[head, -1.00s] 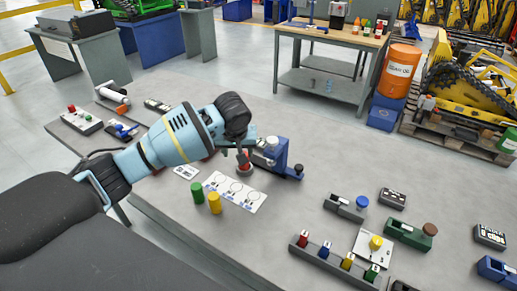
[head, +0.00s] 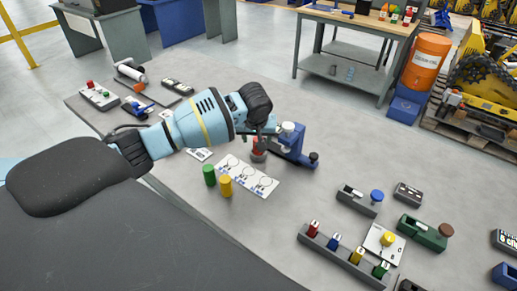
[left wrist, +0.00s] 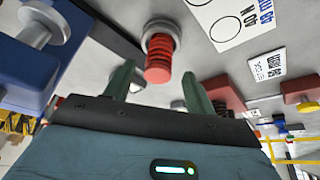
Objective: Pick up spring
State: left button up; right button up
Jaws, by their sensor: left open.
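A red spring (left wrist: 159,62) with visible coils stands on a round grey base in the left wrist view. In the head view the red spring (head: 257,144) shows partly, below my left gripper (head: 259,136). In the left wrist view my left gripper (left wrist: 157,90) is open, with its two green fingers apart. The spring's free end is near the gap between the fingertips, and nothing is held. A green cylinder (head: 209,174) and a yellow cylinder (head: 225,186) stand to the left of the spring; whether they are coiled is too small to tell. My right gripper is not in view.
A blue device (head: 297,150) stands close to the right of the spring. A white sheet with circles (head: 262,184) lies in front. A grey rack (head: 325,246) with coloured blocks and a green holder (head: 422,233) are at right. Grey tabletop between is clear.

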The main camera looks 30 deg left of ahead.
pick_arm(q)
jog(key=x, duration=0.3)
jog(key=shift+w+d+f, duration=0.1)
jog(key=shift+f, duration=0.15)
jog(key=shift+r, duration=0.1)
jog(key=c, duration=1.1)
jog(key=shift+o, duration=0.2)
jog(key=shift+r, duration=0.5)
jog(key=r, duration=0.2)
jog(key=shift+s+a+r, duration=0.3)
jog(key=shift+a+r, duration=0.05)
jog(key=s+a+r, duration=0.1)
jog(key=s+a, duration=0.9)
jog(key=s, duration=0.1)
jog(key=shift+s, duration=0.15)
